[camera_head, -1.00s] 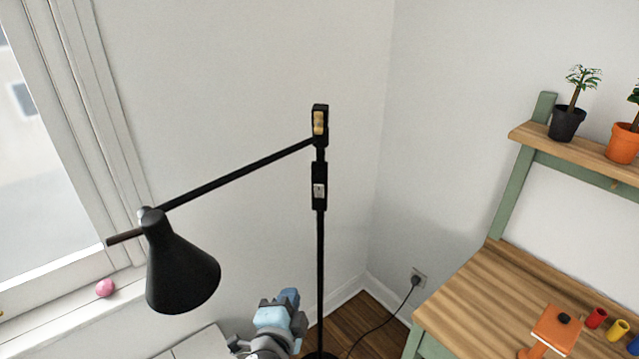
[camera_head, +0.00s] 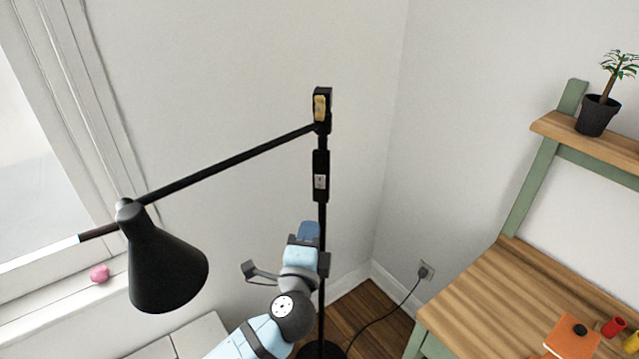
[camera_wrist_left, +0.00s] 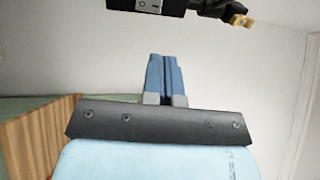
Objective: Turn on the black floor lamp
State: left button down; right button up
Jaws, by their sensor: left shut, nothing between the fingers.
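The black floor lamp (camera_head: 322,215) stands in the room corner, with its cone shade (camera_head: 165,265) hanging at the left end of a slanted arm. A black box with a small pale switch (camera_head: 320,182) sits on the pole below a tan knob (camera_head: 320,108). My left gripper (camera_head: 309,230) is shut and empty, below the switch box and close beside the pole; I cannot tell if they touch. In the left wrist view, the blue fingers (camera_wrist_left: 165,78) are together, and the switch box (camera_wrist_left: 150,5) is at the top edge. My right gripper is not in view.
A wooden desk (camera_head: 490,295) with green legs and an orange item (camera_head: 570,337) stands at the right. A potted plant (camera_head: 597,115) sits on its shelf. The lamp cord runs to a wall outlet (camera_head: 427,270). A window sill with a pink ball (camera_head: 100,273) is at the left.

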aim_at(321, 177)
pick_arm(q)
jog(key=p+x, duration=0.2)
jog(key=x, duration=1.1)
jog(key=shift+p, duration=0.35)
jog(key=shift+w, duration=0.1)
jog(key=shift+w+d+b, duration=0.1)
jog(key=shift+w+b, duration=0.05)
jog(key=shift+b, duration=0.25)
jog(key=shift+r, duration=0.15)
